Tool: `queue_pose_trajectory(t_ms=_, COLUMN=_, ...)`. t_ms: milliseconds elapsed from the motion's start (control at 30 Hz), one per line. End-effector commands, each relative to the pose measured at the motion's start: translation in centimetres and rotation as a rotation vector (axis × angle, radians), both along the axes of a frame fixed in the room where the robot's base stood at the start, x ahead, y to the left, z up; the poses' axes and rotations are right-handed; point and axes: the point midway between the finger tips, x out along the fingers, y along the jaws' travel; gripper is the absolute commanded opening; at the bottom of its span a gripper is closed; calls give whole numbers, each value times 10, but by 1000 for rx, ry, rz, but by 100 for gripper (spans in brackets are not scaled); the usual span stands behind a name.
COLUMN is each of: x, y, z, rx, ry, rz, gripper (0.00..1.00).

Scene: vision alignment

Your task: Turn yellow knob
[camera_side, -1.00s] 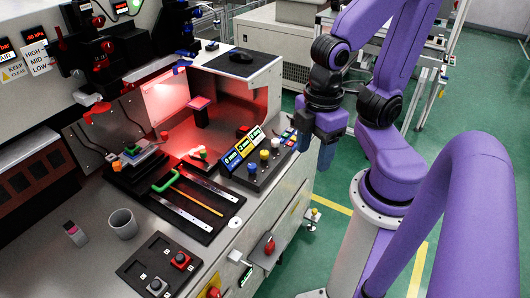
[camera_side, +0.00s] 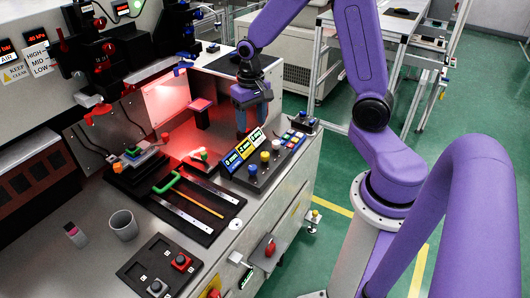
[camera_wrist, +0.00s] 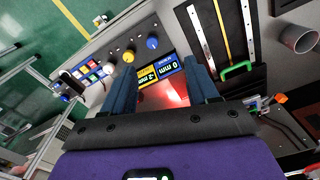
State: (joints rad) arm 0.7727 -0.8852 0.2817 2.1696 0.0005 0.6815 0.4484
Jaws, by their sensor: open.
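The yellow knob (camera_side: 264,156) stands on a black panel, between a blue knob (camera_side: 252,169) and a white knob (camera_side: 276,144). In the wrist view the yellow knob (camera_wrist: 128,56) is just beyond the tip of the left finger, with the blue knob (camera_wrist: 152,43) to its right. My gripper (camera_side: 241,130) points down behind the displays. It is apart from the knobs. In the wrist view my gripper (camera_wrist: 160,66) has its two blue fingers spread, with nothing held between them.
Small displays (camera_side: 243,147) stand beside the knobs. A panel of coloured buttons (camera_side: 293,139) is to their right. A green handle (camera_side: 167,183) and a grey cup (camera_side: 123,225) are farther left.

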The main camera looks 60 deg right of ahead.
Motion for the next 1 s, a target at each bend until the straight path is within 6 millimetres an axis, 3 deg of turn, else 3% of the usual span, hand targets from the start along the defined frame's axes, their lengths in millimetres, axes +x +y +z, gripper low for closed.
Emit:
queue_pose_trajectory(t_ms=33, x=8, y=-18, z=-8, rx=0, ry=7, rz=-89, gripper=59)
queue_pose_trajectory(t_ms=200, x=26, y=-72, z=-30, rx=0, ry=10, rz=-344, gripper=59)
queue_pose_trajectory(t_ms=400, x=31, y=-112, z=-46, rx=1, ry=9, rz=-523, gripper=59)
queue_pose_trajectory(t_ms=667, x=31, y=-120, z=-59, rx=1, ry=12, rz=-562, gripper=59)
queue_pose_trajectory(t_ms=1000, x=29, y=-120, z=-111, rx=1, ry=15, rz=-560, gripper=59)
